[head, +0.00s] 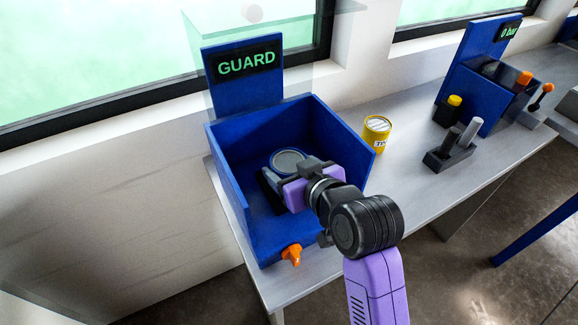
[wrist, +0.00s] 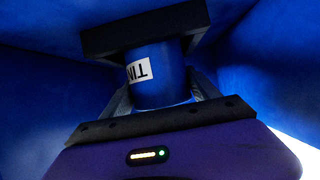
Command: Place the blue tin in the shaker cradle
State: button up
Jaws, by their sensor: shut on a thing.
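The blue tin (head: 289,160), with a grey lid, is inside the blue open-topped shaker box (head: 233,190) under the GUARD display. In the wrist view the tin (wrist: 158,80) shows a white label, upside down. My gripper (head: 285,174) is shut on the tin, with one finger on each side of it in the wrist view (wrist: 161,92). A dark block (wrist: 145,30), perhaps part of the cradle, is close behind the tin. I cannot tell whether the tin rests in the cradle, as my gripper hides much of the box floor.
The clear guard (head: 330,20) is raised above the box. An orange knob (head: 291,254) sits at the box's front. A yellow tin (head: 377,134) stands on the grey bench right of the box. A black lever unit (head: 449,152) is further right. Box walls surround my gripper.

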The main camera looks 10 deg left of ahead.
jog(key=shift+f, duration=0.1)
jog(key=o, duration=1.8)
jog(key=shift+s+d+r, duration=0.15)
jog(key=shift+r, duration=0.1)
jog(key=v, duration=1.1)
jog(key=shift+s, duration=0.2)
jog(key=shift+d, duration=0.1)
